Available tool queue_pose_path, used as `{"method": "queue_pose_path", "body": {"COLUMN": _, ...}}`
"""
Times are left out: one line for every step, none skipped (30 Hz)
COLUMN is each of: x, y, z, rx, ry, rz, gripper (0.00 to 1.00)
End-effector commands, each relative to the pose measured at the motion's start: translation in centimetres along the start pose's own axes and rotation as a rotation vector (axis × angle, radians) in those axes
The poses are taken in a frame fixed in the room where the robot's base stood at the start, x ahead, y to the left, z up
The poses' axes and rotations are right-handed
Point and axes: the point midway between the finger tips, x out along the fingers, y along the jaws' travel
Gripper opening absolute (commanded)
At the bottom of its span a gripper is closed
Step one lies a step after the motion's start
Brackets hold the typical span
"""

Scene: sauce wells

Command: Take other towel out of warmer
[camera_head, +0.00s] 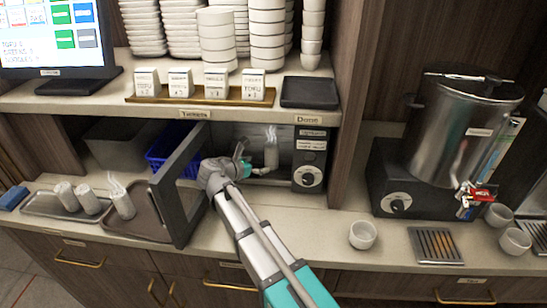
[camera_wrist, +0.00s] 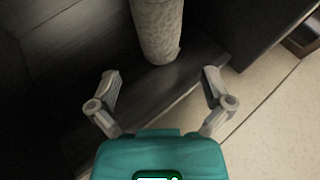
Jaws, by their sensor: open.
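The warmer (camera_head: 309,160) stands under the shelf with its door (camera_head: 181,188) swung open to the left. One rolled towel (camera_head: 271,151) stands upright inside it, with steam above. The wrist view shows this towel (camera_wrist: 157,30) just ahead, in front of the gap between my fingers; its upper end is out of frame. My gripper (camera_wrist: 160,88) is open and empty, with its fingers apart and at the warmer's front edge. In the head view my gripper (camera_head: 240,165) is at the warmer opening, left of the towel, its fingertips partly unclear.
A blue basket (camera_head: 160,155) is behind the door. A cup (camera_head: 363,235) and a steel urn (camera_head: 455,130) stand to the right.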

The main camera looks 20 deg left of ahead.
Motion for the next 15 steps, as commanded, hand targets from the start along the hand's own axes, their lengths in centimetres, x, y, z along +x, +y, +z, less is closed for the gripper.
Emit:
{"method": "queue_pose_path", "body": {"x": 0.0, "y": 0.0, "z": -0.1, "rx": 0.0, "ry": 0.0, "rz": 0.001, "gripper": 1.0}}
{"method": "queue_pose_path", "body": {"x": 0.1, "y": 0.1, "z": -0.1, "rx": -0.001, "ry": 0.0, "rz": 0.001, "gripper": 1.0}}
{"method": "queue_pose_path", "body": {"x": 0.3, "y": 0.1, "z": -0.1, "rx": -0.001, "ry": 0.0, "rz": 0.001, "gripper": 1.0}}
{"method": "queue_pose_path", "body": {"x": 0.5, "y": 0.1, "z": -0.2, "rx": 0.0, "ry": 0.0, "rz": 0.001, "gripper": 1.0}}
{"method": "queue_pose_path", "body": {"x": 0.8, "y": 0.1, "z": -0.2, "rx": 0.0, "ry": 0.0, "rz": 0.001, "gripper": 1.0}}
{"method": "queue_pose_path", "body": {"x": 1.1, "y": 0.1, "z": -0.2, "rx": 0.0, "ry": 0.0, "rz": 0.001, "gripper": 1.0}}
{"method": "queue_pose_path", "body": {"x": 1.3, "y": 0.1, "z": -0.2, "rx": 0.0, "ry": 0.001, "rz": 0.001, "gripper": 1.0}}
{"method": "queue_pose_path", "body": {"x": 1.6, "y": 0.1, "z": -0.2, "rx": 0.0, "ry": 0.001, "rz": 0.001, "gripper": 1.0}}
{"method": "queue_pose_path", "body": {"x": 1.8, "y": 0.1, "z": -0.2, "rx": 0.0, "ry": 0.001, "rz": 0.001, "gripper": 1.0}}
{"method": "queue_pose_path", "body": {"x": 1.9, "y": 0.1, "z": -0.2, "rx": -0.001, "ry": 0.001, "rz": 0.002, "gripper": 1.0}}
{"method": "queue_pose_path", "body": {"x": 2.0, "y": 0.1, "z": -0.2, "rx": -0.001, "ry": 0.001, "rz": 0.002, "gripper": 1.0}}
{"method": "queue_pose_path", "body": {"x": 2.1, "y": 0.1, "z": -0.1, "rx": -0.001, "ry": 0.001, "rz": 0.002, "gripper": 1.0}}
{"method": "queue_pose_path", "body": {"x": 2.1, "y": 0.1, "z": -0.1, "rx": -0.001, "ry": 0.001, "rz": 0.002, "gripper": 1.0}}
{"method": "queue_pose_path", "body": {"x": 2.1, "y": 0.1, "z": -0.1, "rx": -0.001, "ry": 0.001, "rz": 0.002, "gripper": 1.0}}
{"method": "queue_pose_path", "body": {"x": 2.1, "y": 0.1, "z": -0.1, "rx": -0.001, "ry": 0.001, "rz": 0.002, "gripper": 1.0}}
